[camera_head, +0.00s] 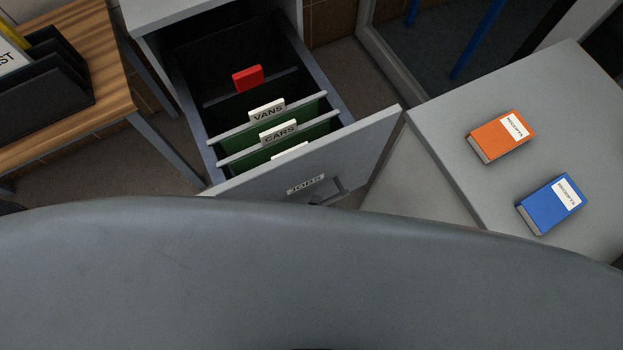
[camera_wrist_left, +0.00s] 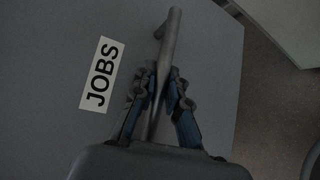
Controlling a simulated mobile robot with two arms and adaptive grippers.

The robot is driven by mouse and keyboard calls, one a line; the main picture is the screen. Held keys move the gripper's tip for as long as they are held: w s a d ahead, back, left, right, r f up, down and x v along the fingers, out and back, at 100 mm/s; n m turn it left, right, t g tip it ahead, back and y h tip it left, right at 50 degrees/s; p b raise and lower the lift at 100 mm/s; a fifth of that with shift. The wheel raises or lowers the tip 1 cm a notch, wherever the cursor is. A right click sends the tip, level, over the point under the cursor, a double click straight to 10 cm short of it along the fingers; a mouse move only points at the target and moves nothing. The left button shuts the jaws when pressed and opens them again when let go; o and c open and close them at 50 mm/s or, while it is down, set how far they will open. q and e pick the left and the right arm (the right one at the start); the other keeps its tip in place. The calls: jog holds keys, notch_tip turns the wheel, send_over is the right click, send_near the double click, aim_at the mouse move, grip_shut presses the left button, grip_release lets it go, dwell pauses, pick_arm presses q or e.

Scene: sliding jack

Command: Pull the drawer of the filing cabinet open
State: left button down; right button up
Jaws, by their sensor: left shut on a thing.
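The filing cabinet (camera_head: 180,8) is grey, at the top left of the head view. Its drawer (camera_head: 350,148) stands pulled out, with its inside showing. Its front has a label reading JOBS, which also shows in the left wrist view (camera_wrist_left: 102,74). The bar handle (camera_wrist_left: 172,35) is on the drawer front beside the label. My left gripper (camera_wrist_left: 166,82) is shut on the handle, with a finger on each side of it. In the head view the handle area (camera_head: 330,192) is small and partly hidden by the large grey shape in front. My right gripper is in neither view.
The drawer holds green hanging files with VANS (camera_head: 267,110) and CARS (camera_head: 279,131) tabs, and a red tab (camera_head: 247,77). A grey table (camera_head: 445,110) at right bears an orange book (camera_head: 500,136) and a blue book (camera_head: 550,204). A wooden desk (camera_head: 105,85) stands at left.

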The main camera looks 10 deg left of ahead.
pick_arm(q)
jog(key=shift+s, duration=0.1)
jog(key=c, duration=1.3)
grip_release()
jog(key=shift+c, duration=0.2)
jog(key=v, duration=0.7)
jog(key=shift+s, duration=0.25)
